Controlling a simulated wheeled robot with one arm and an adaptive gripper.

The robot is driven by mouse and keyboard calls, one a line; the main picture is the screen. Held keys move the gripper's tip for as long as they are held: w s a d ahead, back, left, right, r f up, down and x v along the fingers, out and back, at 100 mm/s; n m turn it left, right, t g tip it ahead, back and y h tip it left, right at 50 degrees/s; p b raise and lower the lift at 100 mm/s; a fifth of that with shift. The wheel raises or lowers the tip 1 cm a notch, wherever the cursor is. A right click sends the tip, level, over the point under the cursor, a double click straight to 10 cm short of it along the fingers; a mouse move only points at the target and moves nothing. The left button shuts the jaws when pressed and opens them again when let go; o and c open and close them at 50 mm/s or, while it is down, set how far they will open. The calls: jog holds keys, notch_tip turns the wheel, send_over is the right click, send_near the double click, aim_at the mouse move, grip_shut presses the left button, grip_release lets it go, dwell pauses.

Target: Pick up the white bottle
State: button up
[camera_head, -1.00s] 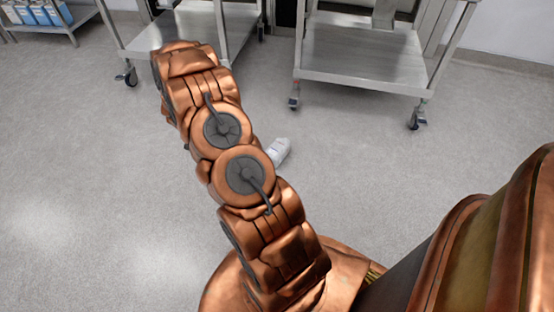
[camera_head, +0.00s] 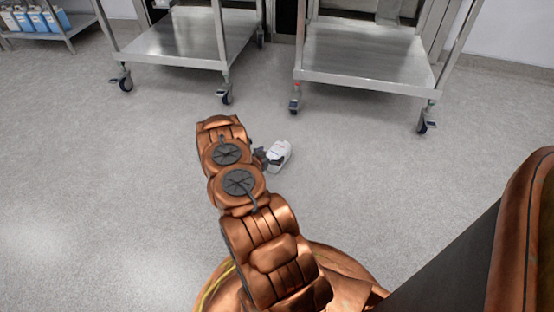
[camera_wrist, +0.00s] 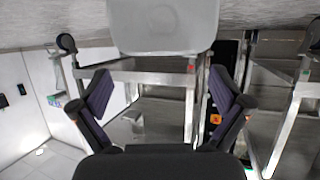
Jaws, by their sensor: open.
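The white bottle (camera_head: 279,155) lies on the grey floor in the head view, just right of my arm. My gripper (camera_head: 262,157) shows as a small dark shape at the bottle's left end, partly hidden by my arm. In the wrist view, which looks upside down, the pale bottle (camera_wrist: 165,28) fills the top middle, cut off by the frame edge. My gripper (camera_wrist: 163,92) has its two dark fingers spread wide there, with nothing between the tips. The bottle appears above the gap; I cannot tell whether anything touches it.
Two steel wheeled tables, left (camera_head: 180,45) and right (camera_head: 365,70), stand behind the bottle. A low shelf with blue-labelled containers (camera_head: 38,20) is at the far left. The floor around the bottle is open.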

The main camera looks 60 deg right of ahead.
aim_at(278, 149)
jog(key=b+x, duration=0.2)
jog(key=x, duration=0.1)
jog(key=b+x, duration=0.1)
jog(key=x, duration=0.2)
jog(key=shift+w+a+f+b, duration=0.1)
jog(key=shift+w+f+b, duration=0.15)
jog(key=shift+b, duration=0.15)
jog(key=shift+d, duration=0.45)
jog(key=shift+c, duration=0.3)
jog(key=c, duration=1)
